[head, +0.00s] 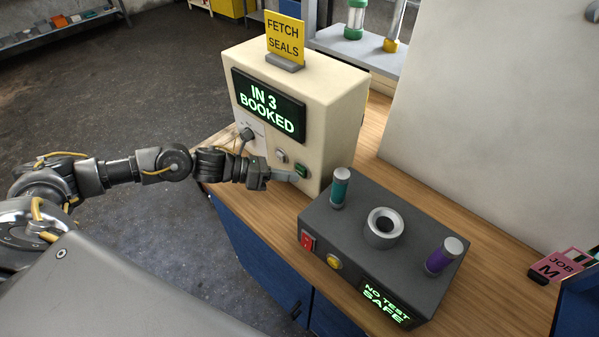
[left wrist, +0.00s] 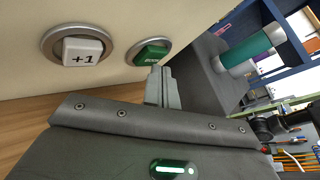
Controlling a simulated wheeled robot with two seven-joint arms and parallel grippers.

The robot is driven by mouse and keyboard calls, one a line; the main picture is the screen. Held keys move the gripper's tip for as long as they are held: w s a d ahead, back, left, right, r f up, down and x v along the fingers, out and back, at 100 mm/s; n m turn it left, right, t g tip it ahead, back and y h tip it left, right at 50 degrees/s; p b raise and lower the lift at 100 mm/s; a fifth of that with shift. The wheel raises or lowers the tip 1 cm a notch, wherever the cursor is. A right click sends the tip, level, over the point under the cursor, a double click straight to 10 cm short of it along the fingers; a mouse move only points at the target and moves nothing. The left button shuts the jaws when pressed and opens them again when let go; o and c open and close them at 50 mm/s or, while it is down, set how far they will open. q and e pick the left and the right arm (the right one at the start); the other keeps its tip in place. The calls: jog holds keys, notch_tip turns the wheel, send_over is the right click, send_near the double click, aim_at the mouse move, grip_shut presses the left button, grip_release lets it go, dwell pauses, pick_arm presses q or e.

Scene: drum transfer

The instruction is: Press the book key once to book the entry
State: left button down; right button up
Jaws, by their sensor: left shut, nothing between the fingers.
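The cream booking box (head: 325,85) stands on the wooden bench, and its display (head: 268,105) reads "IN 3 BOOKED". The green book key (head: 301,170) is low on its front; it also shows in the left wrist view (left wrist: 152,54). The white "+1" key (left wrist: 82,50) sits beside it, also visible in the head view (head: 281,155). My left gripper (head: 292,177) is shut and empty, its fingertips (left wrist: 160,72) right by the lower edge of the green key. I cannot tell whether they touch it. My right gripper is not in view.
A dark test box (head: 345,225) with teal and purple cylinders, a red switch, a yellow button and a "NO TEST SAFE" display stands close right of the gripper. A yellow "FETCH SEALS" sign (head: 285,37) tops the cream box. A pink job card (head: 563,264) lies far right.

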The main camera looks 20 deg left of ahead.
pick_arm(q)
jog(key=s+a+b, duration=0.1)
jog(key=s+a, duration=0.1)
jog(key=s, duration=0.3)
jog(key=shift+s, duration=0.35)
dwell(0.7)
